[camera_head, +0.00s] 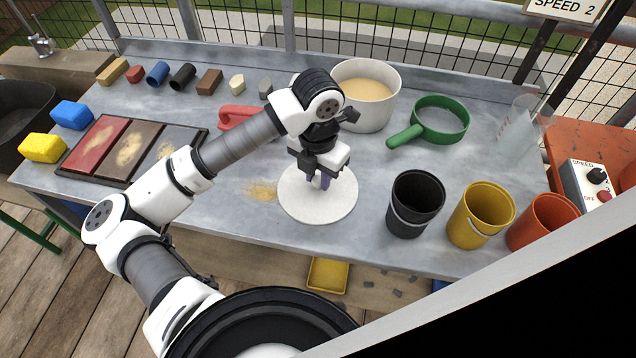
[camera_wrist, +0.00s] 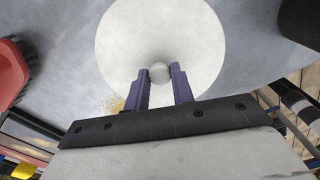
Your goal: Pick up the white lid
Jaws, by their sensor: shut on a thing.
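The white lid (camera_head: 318,205) is a flat round disc near the middle of the metal table, close to its front edge. My gripper (camera_head: 322,180) is above it, pointing down. In the wrist view the white lid (camera_wrist: 205,35) fills the upper middle, with a small round knob (camera_wrist: 160,72) at its centre. The two purple fingers of my gripper (camera_wrist: 161,78) are shut on that knob, one on each side. I cannot tell whether the lid touches the table or is slightly raised.
A white pot (camera_head: 367,95) of tan material stands behind my gripper. A green sieve (camera_head: 438,120) is to its right. Black (camera_head: 414,203), yellow (camera_head: 481,214) and orange (camera_head: 541,222) buckets stand at the right. A colored tray (camera_head: 130,148) lies left. A red tool (camera_head: 238,115) lies behind my arm.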

